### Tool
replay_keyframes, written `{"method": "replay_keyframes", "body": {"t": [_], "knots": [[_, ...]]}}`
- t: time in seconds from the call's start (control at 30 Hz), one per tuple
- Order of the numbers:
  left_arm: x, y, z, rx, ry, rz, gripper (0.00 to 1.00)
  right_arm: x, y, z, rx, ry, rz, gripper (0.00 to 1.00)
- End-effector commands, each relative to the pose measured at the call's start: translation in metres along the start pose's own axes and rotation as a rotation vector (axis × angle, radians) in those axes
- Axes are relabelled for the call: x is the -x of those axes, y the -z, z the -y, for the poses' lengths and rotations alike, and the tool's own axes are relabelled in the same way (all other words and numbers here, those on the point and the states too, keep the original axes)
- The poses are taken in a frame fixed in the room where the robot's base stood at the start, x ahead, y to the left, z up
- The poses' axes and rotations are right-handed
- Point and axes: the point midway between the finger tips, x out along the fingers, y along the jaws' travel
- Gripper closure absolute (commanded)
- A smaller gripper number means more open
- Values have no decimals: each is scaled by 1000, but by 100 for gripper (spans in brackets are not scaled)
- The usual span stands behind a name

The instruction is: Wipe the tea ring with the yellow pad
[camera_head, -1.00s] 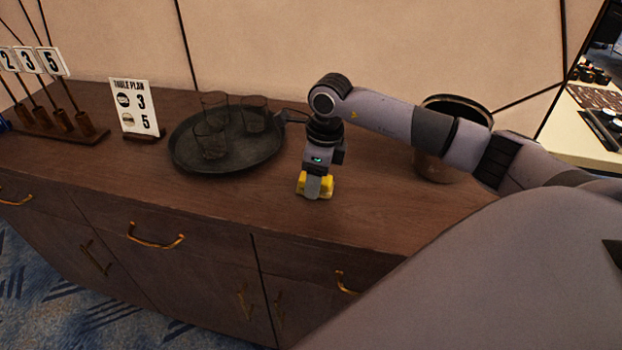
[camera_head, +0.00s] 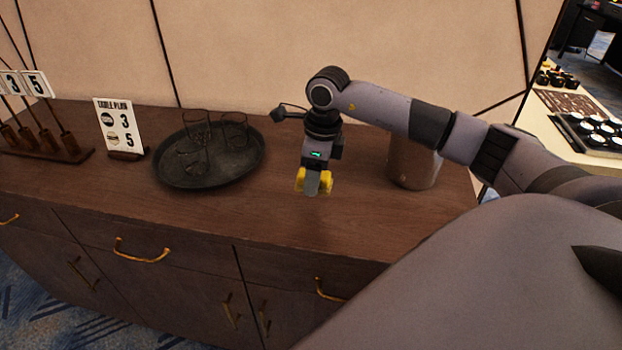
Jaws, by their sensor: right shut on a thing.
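My right gripper (camera_head: 313,182) is shut on the yellow pad (camera_head: 300,180), which shows on both sides of the fingers. It points down over the wooden counter (camera_head: 235,207), to the right of the round tray. I cannot tell for sure whether the pad touches the wood or hangs a little above it. I make out no tea ring on the visible wood; the pad and gripper may hide it. My left gripper is not in view.
A dark round tray (camera_head: 180,180) with several clear glasses stands left of the gripper. A copper-coloured pot (camera_head: 414,172) is to the right, partly behind my arm. A table plan sign (camera_head: 118,126) and a numbered rack (camera_head: 48,152) stand further left. The counter's front middle is clear.

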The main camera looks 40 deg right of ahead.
Motion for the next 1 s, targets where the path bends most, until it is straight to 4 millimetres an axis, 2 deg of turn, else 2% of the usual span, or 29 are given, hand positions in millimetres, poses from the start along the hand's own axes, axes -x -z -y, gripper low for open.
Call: {"method": "replay_keyframes", "body": {"t": [0.03,0.3,1.0], "knots": [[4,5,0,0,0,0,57,9,0,1,-1,1,1,76],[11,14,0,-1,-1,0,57,29,2,5,-3,1,2,76],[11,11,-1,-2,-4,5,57,31,2,7,-8,2,2,76]]}}
